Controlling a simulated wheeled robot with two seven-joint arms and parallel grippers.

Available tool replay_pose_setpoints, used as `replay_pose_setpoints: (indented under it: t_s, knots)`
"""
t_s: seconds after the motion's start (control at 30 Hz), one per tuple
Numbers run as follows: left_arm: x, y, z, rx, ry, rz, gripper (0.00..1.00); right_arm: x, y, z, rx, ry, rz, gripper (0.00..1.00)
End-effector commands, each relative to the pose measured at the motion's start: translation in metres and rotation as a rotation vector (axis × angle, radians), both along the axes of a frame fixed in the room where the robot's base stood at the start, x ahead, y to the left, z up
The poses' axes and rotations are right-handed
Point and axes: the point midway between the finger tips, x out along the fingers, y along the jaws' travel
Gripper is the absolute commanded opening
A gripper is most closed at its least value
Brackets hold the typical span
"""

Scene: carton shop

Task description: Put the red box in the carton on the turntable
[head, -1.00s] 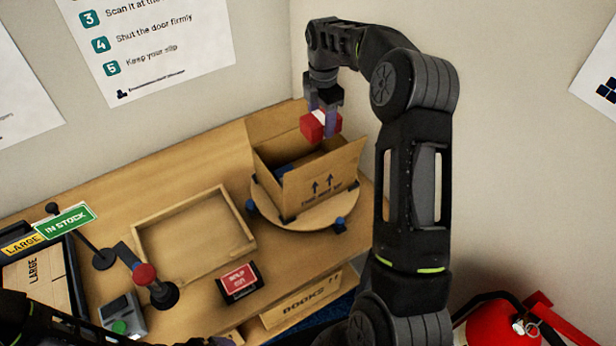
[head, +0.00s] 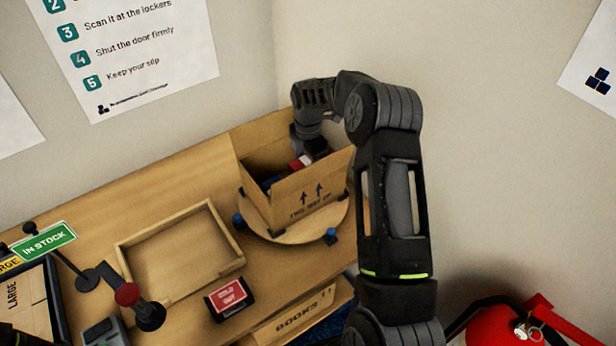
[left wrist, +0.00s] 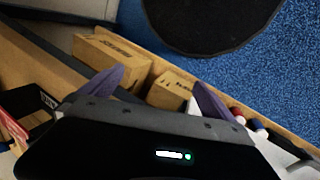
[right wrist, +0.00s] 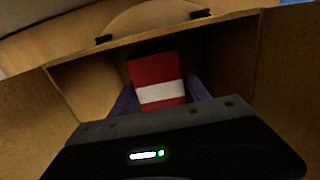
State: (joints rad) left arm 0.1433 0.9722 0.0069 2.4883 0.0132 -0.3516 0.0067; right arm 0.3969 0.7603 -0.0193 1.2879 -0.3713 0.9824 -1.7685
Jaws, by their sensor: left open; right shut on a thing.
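The red box (right wrist: 153,72) with a white band is held between the purple fingers of my right gripper (right wrist: 160,95). In the head view the red box (head: 301,162) shows inside the mouth of the open carton (head: 297,206), partly hidden by the gripper and the carton walls. The carton stands on the round wooden turntable (head: 283,238), and something blue shows inside it. In the right wrist view the carton walls (right wrist: 85,78) surround the box. My left gripper (left wrist: 160,88) is open and empty, seen in the left wrist view above the bench's front edge.
An empty wooden tray (head: 236,257) lies left of the turntable. A red sign (head: 229,296), a red-topped post (head: 127,294) and a green IN STOCK sign (head: 43,241) stand on the bench. A red fire extinguisher (head: 497,325) is at the lower right.

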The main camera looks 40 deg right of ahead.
Motion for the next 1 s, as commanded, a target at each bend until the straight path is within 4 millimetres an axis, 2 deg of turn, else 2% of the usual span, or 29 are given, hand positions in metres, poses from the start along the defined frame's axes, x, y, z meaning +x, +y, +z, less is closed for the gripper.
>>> replay_pose_setpoints:
  t_s: [0.07,0.33,0.77,0.8,1.0]
  knots:
    - [0.0,0.0,-0.002,0.0,0.0,0.0,1.0,0.0,0.0,-0.004,0.0,0.0,0.0,0.11]
    - [0.002,-0.001,-0.021,-0.005,-0.008,-0.002,1.0,0.0,0.0,-0.043,0.001,0.001,0.0,0.11]
    - [0.002,-0.002,-0.024,-0.007,-0.009,-0.002,1.0,0.0,0.0,-0.048,0.0,-0.001,0.0,0.11]
    - [0.003,-0.002,-0.024,-0.007,-0.009,-0.002,1.0,0.0,0.0,-0.049,0.0,0.0,0.0,0.55]
    - [0.003,-0.002,-0.023,-0.007,-0.009,-0.002,1.0,0.0,0.0,-0.047,0.0,0.0,0.0,0.71]
